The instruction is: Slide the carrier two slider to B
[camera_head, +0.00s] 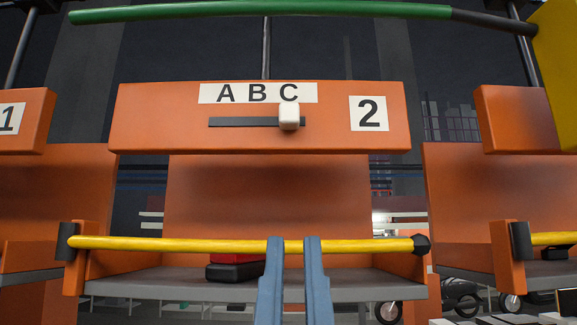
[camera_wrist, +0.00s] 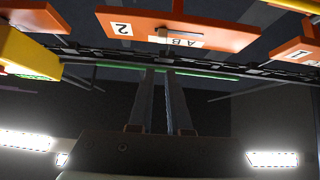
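Carrier two is the orange carrier (camera_head: 180,95) in the middle of the head view, with a white plate marked 2 (camera_head: 368,113). Its panel has a dark horizontal slot (camera_head: 245,122) under a label reading A B C (camera_head: 257,93). The white slider knob (camera_head: 289,117) sits at the slot's right end, below C. The carrier's panel (camera_wrist: 195,34) appears upside down in the wrist view. My gripper (camera_head: 293,240) is below the knob and apart from it. Its two blue fingers are parted with nothing between them; they also show in the wrist view (camera_wrist: 158,72).
A yellow bar (camera_head: 160,244) crosses the carrier's front, behind my fingers in the picture. A red and black item (camera_head: 235,267) lies on the carrier's grey tray. Carrier 1 (camera_head: 35,110) is at left, another orange carrier (camera_head: 510,120) at right. A green bar (camera_head: 260,8) runs overhead.

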